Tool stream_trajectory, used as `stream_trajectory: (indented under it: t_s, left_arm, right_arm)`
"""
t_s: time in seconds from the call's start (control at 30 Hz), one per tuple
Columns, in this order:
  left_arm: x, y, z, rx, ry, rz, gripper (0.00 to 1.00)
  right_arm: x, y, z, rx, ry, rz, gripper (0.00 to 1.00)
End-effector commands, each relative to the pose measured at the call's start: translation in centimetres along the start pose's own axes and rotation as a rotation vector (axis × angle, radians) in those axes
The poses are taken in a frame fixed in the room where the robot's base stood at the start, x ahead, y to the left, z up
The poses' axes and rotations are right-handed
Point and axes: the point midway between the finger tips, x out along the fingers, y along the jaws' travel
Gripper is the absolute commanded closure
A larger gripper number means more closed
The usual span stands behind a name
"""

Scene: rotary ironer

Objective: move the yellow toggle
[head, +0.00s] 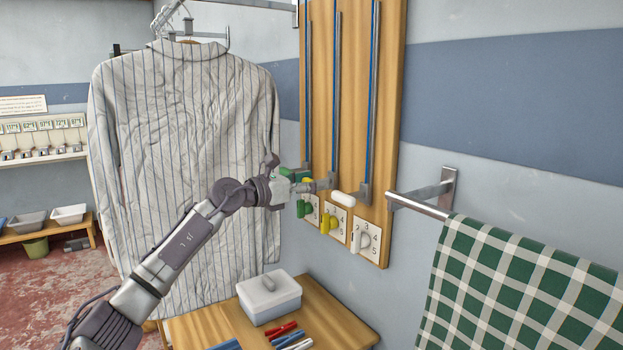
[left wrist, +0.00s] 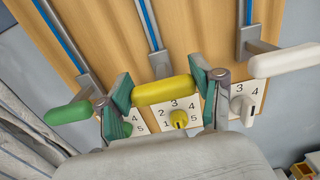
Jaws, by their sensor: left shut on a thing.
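The yellow toggle (left wrist: 165,91), a rounded bar at the lower end of the middle rod, lies between the two green-padded fingers of my left gripper (left wrist: 164,94) in the left wrist view. The gripper is shut on it, with one pad at each end of the bar. In the head view my left gripper (head: 298,181) reaches the wooden board from the left and hides most of the toggle. A yellow knob (left wrist: 180,118) on a numbered plate sits just below the toggle; it also shows in the head view (head: 328,223). My right gripper is not in view.
A green bar (left wrist: 68,113) and a white bar (left wrist: 285,61) flank the toggle on the wooden board (head: 392,70). A striped shirt (head: 190,110) hangs left. A towel rail (head: 418,204) with a checked cloth (head: 525,290) juts out right. A lidded box (head: 268,302) stands below.

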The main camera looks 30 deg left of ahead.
Motion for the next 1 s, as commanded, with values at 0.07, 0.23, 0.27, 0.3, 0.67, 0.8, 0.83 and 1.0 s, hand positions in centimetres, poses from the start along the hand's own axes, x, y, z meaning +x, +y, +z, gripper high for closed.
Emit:
stream_trajectory:
  t_s: [0.07, 0.23, 0.27, 0.3, 0.67, 0.8, 0.83, 1.0]
  left_arm:
    - [0.2, -0.2, -0.9, -0.001, 0.014, -0.005, 0.97]
    - [0.2, -0.2, -1.0, -0.001, 0.016, -0.006, 0.97]
    - [0.2, -0.2, -1.0, -0.001, 0.017, -0.006, 0.97]
    - [0.2, -0.2, -1.0, -0.001, 0.017, -0.006, 0.97]
    - [0.1, -0.1, -0.6, -0.001, 0.009, -0.003, 0.08]
    - [0.1, -0.1, -0.5, 0.000, 0.006, -0.002, 0.08]
    - [0.1, -0.1, -0.5, 0.000, 0.006, -0.002, 0.08]
    - [-1.2, 0.1, -0.5, 0.001, 0.007, 0.002, 0.08]
  right_arm:
    - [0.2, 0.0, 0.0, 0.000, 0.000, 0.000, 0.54]
    - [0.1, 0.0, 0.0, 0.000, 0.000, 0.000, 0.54]
    - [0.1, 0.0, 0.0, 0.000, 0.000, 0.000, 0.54]
    - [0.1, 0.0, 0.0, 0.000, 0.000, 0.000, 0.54]
    - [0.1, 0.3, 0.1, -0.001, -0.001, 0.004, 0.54]
    - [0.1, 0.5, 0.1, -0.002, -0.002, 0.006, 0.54]
    - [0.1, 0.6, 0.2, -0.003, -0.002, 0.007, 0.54]
    - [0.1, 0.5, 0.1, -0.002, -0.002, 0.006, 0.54]
